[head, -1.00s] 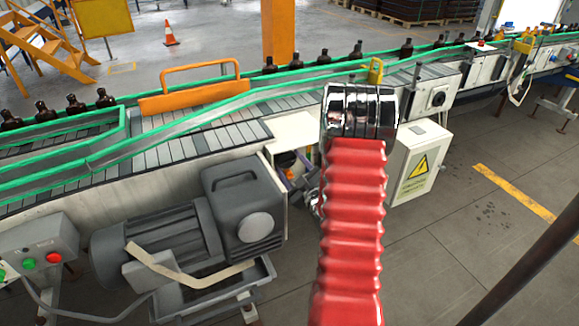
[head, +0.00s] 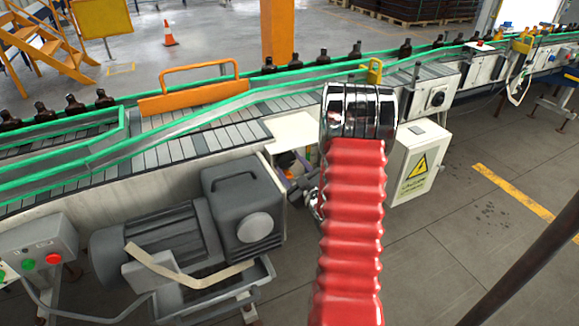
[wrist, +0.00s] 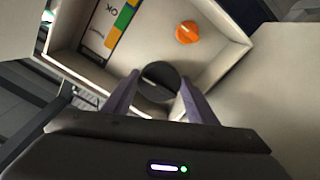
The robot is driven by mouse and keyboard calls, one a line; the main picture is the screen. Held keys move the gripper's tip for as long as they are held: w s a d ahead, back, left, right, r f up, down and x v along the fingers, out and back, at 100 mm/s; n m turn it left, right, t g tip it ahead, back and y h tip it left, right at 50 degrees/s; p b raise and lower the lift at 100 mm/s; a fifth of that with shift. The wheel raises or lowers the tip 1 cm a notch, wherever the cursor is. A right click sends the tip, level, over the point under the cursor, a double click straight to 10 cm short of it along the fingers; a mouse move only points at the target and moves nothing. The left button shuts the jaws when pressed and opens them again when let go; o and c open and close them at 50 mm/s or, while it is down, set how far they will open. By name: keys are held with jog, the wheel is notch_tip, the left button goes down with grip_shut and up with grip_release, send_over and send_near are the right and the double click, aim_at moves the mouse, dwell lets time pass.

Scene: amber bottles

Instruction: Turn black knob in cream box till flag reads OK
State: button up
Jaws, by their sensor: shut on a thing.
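The open cream box (wrist: 215,80) fills the upper part of the wrist view. Its top (head: 297,128) shows in the head view, beside my red arm. The black knob (wrist: 160,82) is round, with a pale mark on its face. The two purple fingers of my gripper (wrist: 157,92) are shut on it, one on each side. At the upper left inside the box, a flag strip (wrist: 121,20) has green and orange bands and the letters OK, lying tilted in view. In the head view my arm hides most of the box's inside and the black knob.
An orange knob (wrist: 187,32) sits in the same box, apart from my fingers. A grey motor (head: 170,230) stands left of the box. A white cabinet with a warning triangle (head: 417,168) stands right. The conveyor (head: 215,135) runs behind, carrying dark bottles (head: 75,105).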

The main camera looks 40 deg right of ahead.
jog(key=m, duration=0.6)
jog(key=shift+a+f, duration=0.2)
jog(key=shift+a, duration=0.1)
jog(key=m, duration=0.5)
jog(key=shift+w+a+m, duration=0.1)
jog(key=shift+a+m, duration=0.05)
jog(key=shift+m, duration=0.25)
jog(key=o, duration=0.8)
jog(key=shift+o, duration=1.3)
jog(key=shift+r, duration=0.1)
